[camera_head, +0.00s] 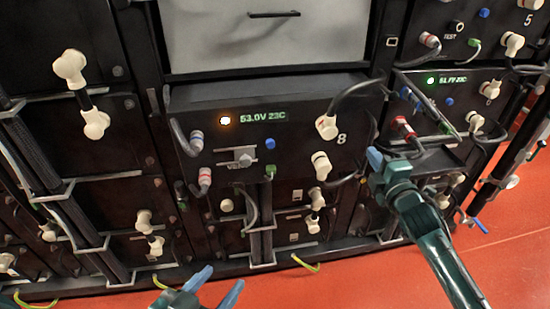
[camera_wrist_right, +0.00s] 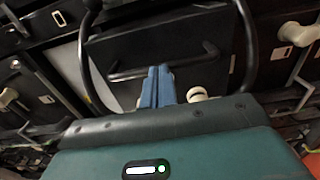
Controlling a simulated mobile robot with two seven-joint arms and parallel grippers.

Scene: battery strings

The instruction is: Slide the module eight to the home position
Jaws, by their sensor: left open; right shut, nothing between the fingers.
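Module eight (camera_head: 290,157) is a black box marked 8 in the middle of the rack, with an orange lamp and a display reading 53.0V 23C. Its top surface shows, so its front stands out from the rack. My right gripper (camera_head: 376,160) is shut and empty, just right of the module's front by a black cable. In the right wrist view its blue fingers (camera_wrist_right: 157,86) are together before a dark panel with a black bar handle (camera_wrist_right: 130,75); I cannot tell which unit that is. My left gripper (camera_head: 216,286) is open and empty, low in front of the rack.
Grey and red-banded plugs (camera_head: 205,178) and white connectors (camera_head: 327,126) with cables stick out of module eight's front. A grey panel with a handle (camera_head: 265,35) is above. Another module with a green lamp (camera_head: 462,80) is at right. Red floor (camera_head: 390,275) is open in front.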

